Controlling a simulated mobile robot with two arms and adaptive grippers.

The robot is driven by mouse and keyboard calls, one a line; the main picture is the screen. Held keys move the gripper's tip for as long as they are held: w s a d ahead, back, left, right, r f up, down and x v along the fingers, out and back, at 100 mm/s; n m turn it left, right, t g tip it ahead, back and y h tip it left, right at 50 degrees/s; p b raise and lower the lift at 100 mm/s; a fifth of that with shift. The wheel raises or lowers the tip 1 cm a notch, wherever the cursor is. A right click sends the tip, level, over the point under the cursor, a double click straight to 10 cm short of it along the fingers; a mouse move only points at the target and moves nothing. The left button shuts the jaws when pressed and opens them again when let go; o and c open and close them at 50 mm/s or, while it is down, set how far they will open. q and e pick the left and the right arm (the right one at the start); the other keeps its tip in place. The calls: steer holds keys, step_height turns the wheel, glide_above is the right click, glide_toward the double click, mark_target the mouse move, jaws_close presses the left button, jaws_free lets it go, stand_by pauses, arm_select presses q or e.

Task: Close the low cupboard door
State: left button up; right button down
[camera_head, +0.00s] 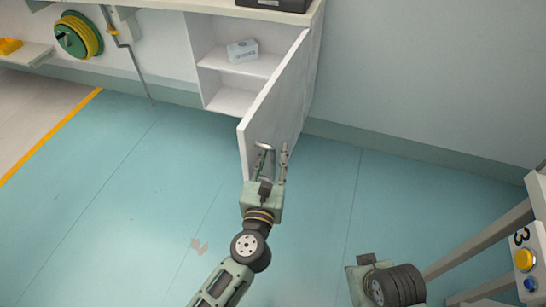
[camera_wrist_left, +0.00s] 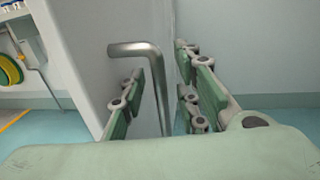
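The low cupboard door (camera_head: 274,112) is a white panel that stands wide open, swung out from the white cupboard (camera_head: 202,60). A bent metal handle (camera_head: 265,147) sits near its outer edge; it also shows large in the left wrist view (camera_wrist_left: 136,48). My left gripper (camera_head: 272,157) is at the handle with its fingers apart. In the left wrist view the handle's bar runs down between the two fingers (camera_wrist_left: 165,98); I cannot tell whether they touch it. Part of my right arm shows at the lower right of the head view, its fingertips not visible.
A small white box (camera_head: 243,51) lies on the cupboard's shelf (camera_head: 222,63). A green and yellow reel (camera_head: 79,36) and a bent metal pipe (camera_head: 131,50) are at the upper left. The teal floor (camera_head: 110,190) is clear left of the door.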

arm_select(q)
jaws_close()
stand_by(0.6)
